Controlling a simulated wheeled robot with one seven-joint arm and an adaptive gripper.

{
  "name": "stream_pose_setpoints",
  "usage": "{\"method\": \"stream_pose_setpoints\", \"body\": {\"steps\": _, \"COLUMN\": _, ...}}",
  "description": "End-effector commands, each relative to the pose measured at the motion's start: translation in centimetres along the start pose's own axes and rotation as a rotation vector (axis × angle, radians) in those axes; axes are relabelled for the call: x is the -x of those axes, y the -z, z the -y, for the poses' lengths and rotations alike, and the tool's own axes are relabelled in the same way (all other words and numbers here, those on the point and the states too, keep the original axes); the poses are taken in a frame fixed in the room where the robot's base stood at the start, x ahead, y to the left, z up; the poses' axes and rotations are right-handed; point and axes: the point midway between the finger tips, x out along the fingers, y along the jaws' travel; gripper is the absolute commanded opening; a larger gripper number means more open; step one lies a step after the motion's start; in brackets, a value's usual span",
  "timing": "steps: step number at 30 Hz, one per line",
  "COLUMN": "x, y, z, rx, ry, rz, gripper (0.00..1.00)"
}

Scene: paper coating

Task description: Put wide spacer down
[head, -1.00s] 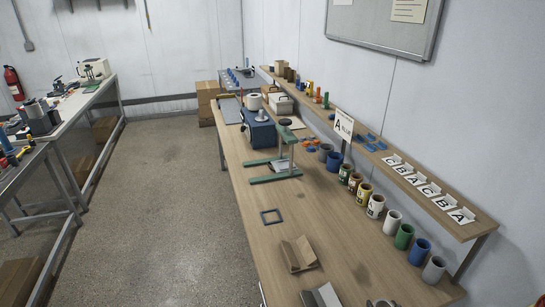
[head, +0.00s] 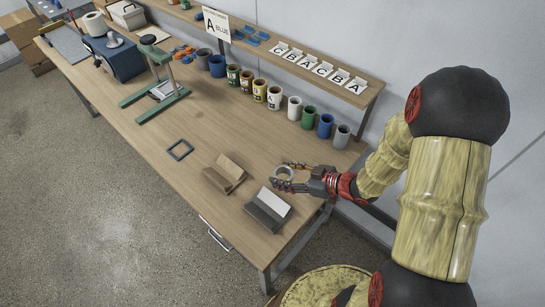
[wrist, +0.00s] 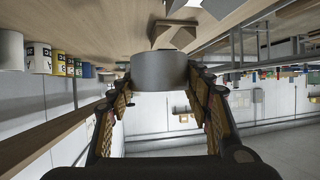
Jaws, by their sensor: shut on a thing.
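The wide spacer (head: 276,178) is a short grey ring. My gripper (head: 290,179) is shut on it near the right end of the wooden bench (head: 150,128), beside a brown V-shaped holder and a grey one. In the wrist view the spacer (wrist: 160,71) shows as a plain grey band between my two fingers (wrist: 160,95). The ring looks to be just above the bench top; I cannot tell whether it touches.
A dark square frame (head: 180,150) lies farther left. Several cups, including a white one (head: 294,108), line the back below a shelf with letter cards. Bench between frame and cups is clear.

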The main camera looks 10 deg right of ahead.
Motion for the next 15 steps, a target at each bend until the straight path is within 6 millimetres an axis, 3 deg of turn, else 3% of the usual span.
{"method": "stream_pose_setpoints", "body": {"steps": 8, "x": -4.5, "y": -1.3, "z": -5.3, "rx": 0.002, "ry": 0.002, "rz": 0.001, "gripper": 0.24}}
{"method": "stream_pose_setpoints", "body": {"steps": 15, "x": -7.6, "y": -4.1, "z": -7.9, "rx": -0.001, "ry": 0.001, "rz": 0.001, "gripper": 0.24}}
